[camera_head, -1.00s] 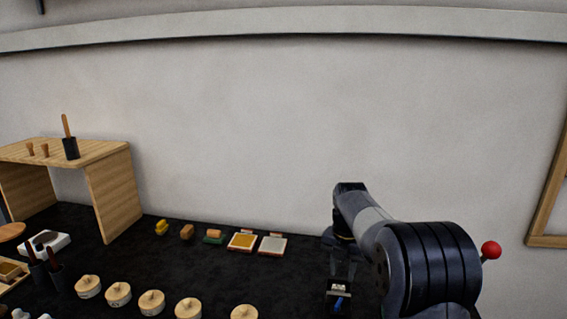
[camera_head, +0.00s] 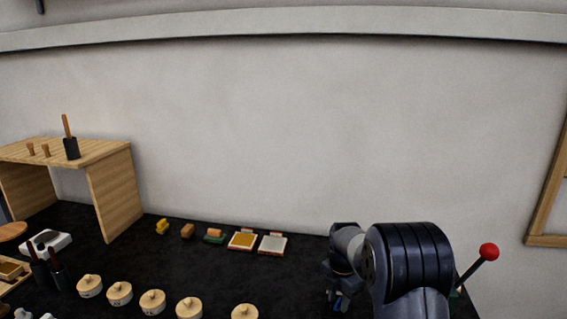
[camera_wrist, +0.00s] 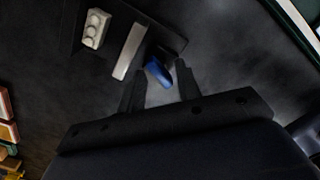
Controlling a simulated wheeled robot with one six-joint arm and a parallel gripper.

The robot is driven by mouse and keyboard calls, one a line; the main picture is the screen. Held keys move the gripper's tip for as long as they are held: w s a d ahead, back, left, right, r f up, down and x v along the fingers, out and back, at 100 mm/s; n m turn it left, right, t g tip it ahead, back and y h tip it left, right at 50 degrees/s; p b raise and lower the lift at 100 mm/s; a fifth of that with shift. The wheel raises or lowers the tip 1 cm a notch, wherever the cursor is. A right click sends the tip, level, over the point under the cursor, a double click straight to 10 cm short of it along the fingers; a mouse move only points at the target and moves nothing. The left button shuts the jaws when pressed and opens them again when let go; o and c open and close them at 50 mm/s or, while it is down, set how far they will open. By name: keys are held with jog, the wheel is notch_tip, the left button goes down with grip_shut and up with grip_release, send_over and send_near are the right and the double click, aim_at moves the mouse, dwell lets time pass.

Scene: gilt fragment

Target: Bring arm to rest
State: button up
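My arm (camera_head: 405,262) is folded at the lower right in the head view, over the right part of the dark table. Its gripper (camera_head: 338,297) is small there and partly hidden by the arm's links. In the wrist view my gripper (camera_wrist: 160,82) has its two dark fingers apart, with a gap between them. A blue piece (camera_wrist: 158,72) shows between and beyond the fingertips, beside a pale flat bar (camera_wrist: 130,52). I see no contact between the fingers and the blue piece.
The dark table (camera_head: 150,262) carries several round wooden lidded boxes (camera_head: 189,308) in front. Small blocks and two framed tiles (camera_head: 241,240) lie at the back. A wooden shelf (camera_head: 118,190) with a brush cup stands left. A white block (camera_wrist: 95,29) lies near the pale bar.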

jog(key=m, duration=0.4)
jog(key=shift+m, duration=0.4)
jog(key=m+p, duration=0.1)
jog(key=m, duration=0.3)
jog(key=shift+m, duration=0.3)
jog(key=m+p, duration=0.1)
jog(key=m, duration=0.4)
jog(key=shift+m+p, duration=0.65)
jog(key=shift+m, duration=1.45)
jog(key=shift+s, duration=0.1)
